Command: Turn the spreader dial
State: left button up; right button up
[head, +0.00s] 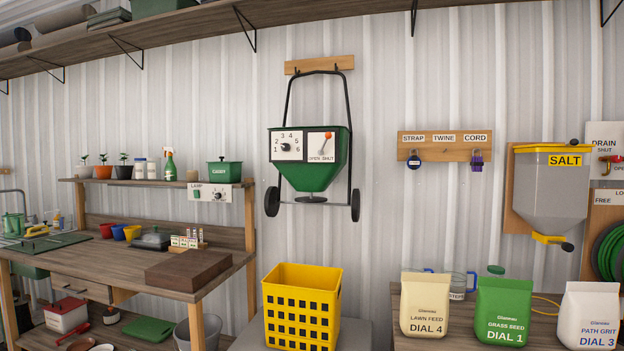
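A green spreader (313,177) with a black frame and two wheels hangs on a wooden wall rail in the middle of the head view. On its front left is a white panel with a small dark dial (286,147) and numbers 1 to 6 around it. The dial is too small to tell where it points. On its front right is a panel with an orange-tipped lever (326,139) marked OPEN and SHUT. Three bags stand at the lower right: lawn feed, DIAL 4 (426,305); grass seed, DIAL 1 (503,311); path grit, DIAL 3 (589,316). Neither gripper is in view.
A yellow crate (302,308) stands on a grey surface below the spreader. A wooden workbench (100,258) with pots and tools is at left. A salt hopper (551,195) and a rack with padlocks (446,146) are at right. The space before the spreader looks clear.

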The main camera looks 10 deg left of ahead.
aim_at(286, 147)
jog(key=i, duration=0.95)
